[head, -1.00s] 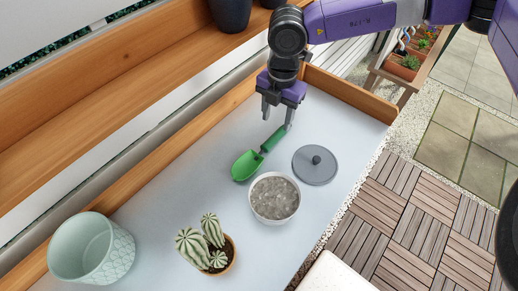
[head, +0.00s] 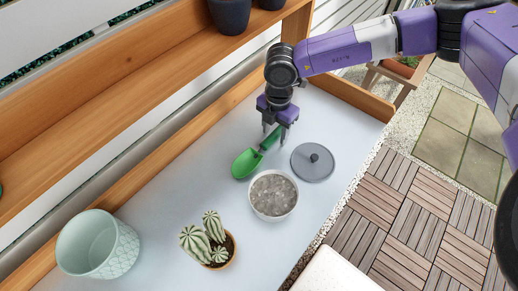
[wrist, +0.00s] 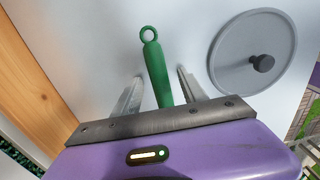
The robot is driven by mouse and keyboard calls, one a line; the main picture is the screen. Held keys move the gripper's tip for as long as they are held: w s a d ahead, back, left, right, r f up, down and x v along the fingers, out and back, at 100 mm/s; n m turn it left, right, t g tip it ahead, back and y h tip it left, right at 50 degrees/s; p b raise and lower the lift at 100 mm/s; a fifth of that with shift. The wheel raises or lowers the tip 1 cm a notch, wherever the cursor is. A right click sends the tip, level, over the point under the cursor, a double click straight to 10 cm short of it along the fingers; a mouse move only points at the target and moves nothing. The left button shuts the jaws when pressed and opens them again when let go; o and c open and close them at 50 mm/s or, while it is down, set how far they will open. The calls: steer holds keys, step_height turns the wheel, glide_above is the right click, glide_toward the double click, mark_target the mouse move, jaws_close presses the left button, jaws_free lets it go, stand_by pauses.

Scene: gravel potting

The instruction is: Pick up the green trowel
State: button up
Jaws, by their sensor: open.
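The green trowel (head: 246,163) lies on the pale bench top, its scoop towards the lower left and its handle running up to the right in the head view. My gripper (head: 272,132) points down over the handle. In the wrist view the green handle (wrist: 155,68), with a ring at its end, passes between the two open fingers of my gripper (wrist: 158,88), with a gap on each side. The scoop is hidden in the wrist view. I cannot tell how high the fingertips are above the bench.
A grey lid (head: 312,163) with a knob lies right of the trowel. A bowl of gravel (head: 273,195) stands just below it. A potted cactus (head: 208,243) and an empty mint pot (head: 97,246) stand nearer. The wooden back ledge (head: 160,158) borders the bench.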

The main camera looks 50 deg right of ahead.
jaws_close()
steer(key=shift+r, duration=0.2)
step_height(320, 180, up, 20)
steer(key=b, duration=0.3)
steer(key=shift+f, duration=0.15)
